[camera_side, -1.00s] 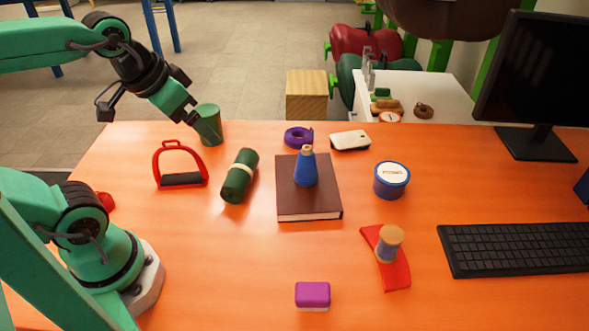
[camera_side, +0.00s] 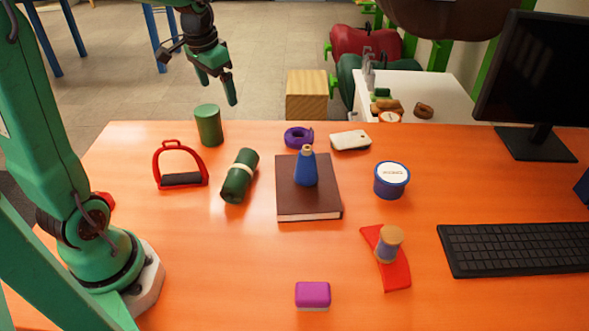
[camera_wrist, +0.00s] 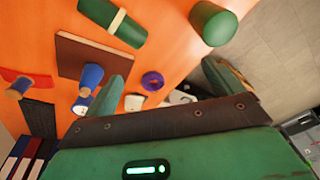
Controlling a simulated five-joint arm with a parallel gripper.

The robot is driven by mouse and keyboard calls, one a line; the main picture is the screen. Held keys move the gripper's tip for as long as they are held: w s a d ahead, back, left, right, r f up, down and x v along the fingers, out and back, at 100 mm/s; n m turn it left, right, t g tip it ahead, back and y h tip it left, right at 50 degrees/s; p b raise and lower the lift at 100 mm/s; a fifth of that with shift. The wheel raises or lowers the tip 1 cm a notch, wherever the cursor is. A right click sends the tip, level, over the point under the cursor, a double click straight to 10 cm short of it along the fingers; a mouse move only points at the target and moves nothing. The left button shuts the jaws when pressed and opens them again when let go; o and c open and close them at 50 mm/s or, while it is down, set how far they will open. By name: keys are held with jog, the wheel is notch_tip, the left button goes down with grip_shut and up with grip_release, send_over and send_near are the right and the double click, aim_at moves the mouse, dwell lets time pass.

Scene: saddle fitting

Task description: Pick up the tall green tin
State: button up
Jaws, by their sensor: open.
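The tall green tin (camera_side: 208,126) stands upright near the back left edge of the orange table. In the wrist view the green tin (camera_wrist: 214,24) shows at the upper right, clear of the fingers. My gripper (camera_side: 219,90) is open and empty, raised above and slightly right of the tin, with its fingers pointing down. In the wrist view my gripper (camera_wrist: 172,82) shows its two fingers apart with nothing between them.
A dark green roll with a pale band (camera_side: 240,176) lies right of a red stirrup (camera_side: 181,166). A brown book (camera_side: 310,205) bears a blue bottle (camera_side: 305,170). Purple tape (camera_side: 298,137) and a white object (camera_side: 350,140) lie behind it.

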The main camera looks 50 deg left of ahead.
jog(key=g, duration=0.2)
send_over(210, 122)
jog(key=w+a, duration=0.2)
jog(key=shift+h, duration=0.3)
jog(key=f, duration=0.9)
jog(key=shift+a+f, duration=0.2)
jog(key=shift+f, duration=0.2)
jog(key=shift+a+f, duration=0.45)
jog(key=shift+s+a+f, duration=0.1)
jog(key=shift+f, duration=1.85)
jog(key=shift+s+f, duration=0.1)
jog(key=shift+f, duration=1.85)
jog(key=c, duration=1.3)
